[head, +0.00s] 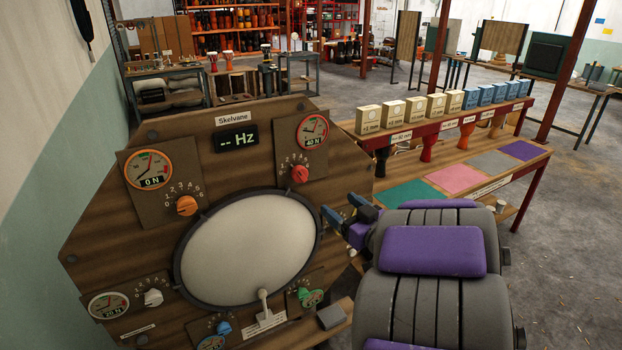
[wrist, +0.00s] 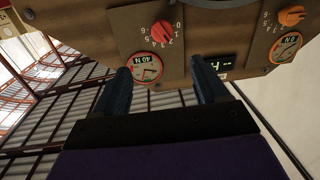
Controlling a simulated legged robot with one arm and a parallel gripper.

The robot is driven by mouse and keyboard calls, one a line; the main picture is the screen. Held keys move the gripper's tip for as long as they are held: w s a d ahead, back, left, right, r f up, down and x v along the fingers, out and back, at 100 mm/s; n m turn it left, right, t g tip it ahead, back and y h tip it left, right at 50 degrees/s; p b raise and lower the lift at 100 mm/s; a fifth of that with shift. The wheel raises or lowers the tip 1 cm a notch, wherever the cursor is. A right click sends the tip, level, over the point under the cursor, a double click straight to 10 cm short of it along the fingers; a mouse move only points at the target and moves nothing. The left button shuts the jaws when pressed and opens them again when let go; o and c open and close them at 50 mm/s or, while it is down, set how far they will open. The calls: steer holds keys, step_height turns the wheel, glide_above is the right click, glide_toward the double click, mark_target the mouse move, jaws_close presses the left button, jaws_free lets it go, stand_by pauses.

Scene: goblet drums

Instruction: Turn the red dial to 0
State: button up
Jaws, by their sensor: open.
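The red dial (head: 300,174) is a small knob on the upper right of the brown wooden drum panel, under a numbered scale. Its gauge (head: 312,132) above reads 40 N. The number the dial points to is too small to read surely. In the wrist view the red dial (wrist: 162,34) shows upside down at the top, beyond the fingertips and between their lines. My gripper (head: 345,208) is open and empty, with blue fingers, to the lower right of the dial and apart from it. Both fingers also show in the wrist view (wrist: 160,66).
White (head: 153,298), blue (head: 223,328) and green (head: 304,293) dials sit lower. The pale drumhead (head: 247,248) fills the centre. A bench with boxes (head: 437,106) stands right.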

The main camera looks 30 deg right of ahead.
steer(key=p, duration=0.1)
glide_toward(301, 175)
steer(key=w, duration=1)
steer(key=shift+a, duration=0.35)
steer(key=shift+s, duration=0.1)
steer(key=c, duration=1)
